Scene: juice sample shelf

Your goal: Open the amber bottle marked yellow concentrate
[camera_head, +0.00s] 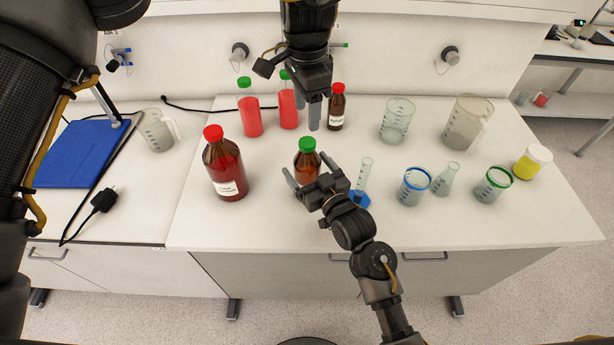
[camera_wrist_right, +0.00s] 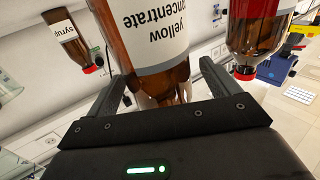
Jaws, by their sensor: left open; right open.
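The amber bottle with a green cap (camera_head: 307,146) stands upright at the front middle of the bench. In the right wrist view the bottle (camera_wrist_right: 155,40) fills the top centre, and its upside-down label reads "yellow concentrate". My right gripper (camera_head: 309,170) is open, its fingers on either side of the bottle; whether they touch the glass I cannot tell. In the right wrist view my right gripper (camera_wrist_right: 162,90) also shows with its fingers spread. My left gripper (camera_head: 309,112) hangs fingers down, behind and above the green cap, open and empty, apart from the bottle.
A large red-capped amber bottle (camera_head: 224,165) stands to the left. Two green-capped red bottles (camera_head: 250,115) and a small red-capped syrup bottle (camera_head: 337,108) stand behind. A cylinder with a blue base (camera_head: 364,178) is close at right. Several beakers (camera_head: 412,188) stand farther right.

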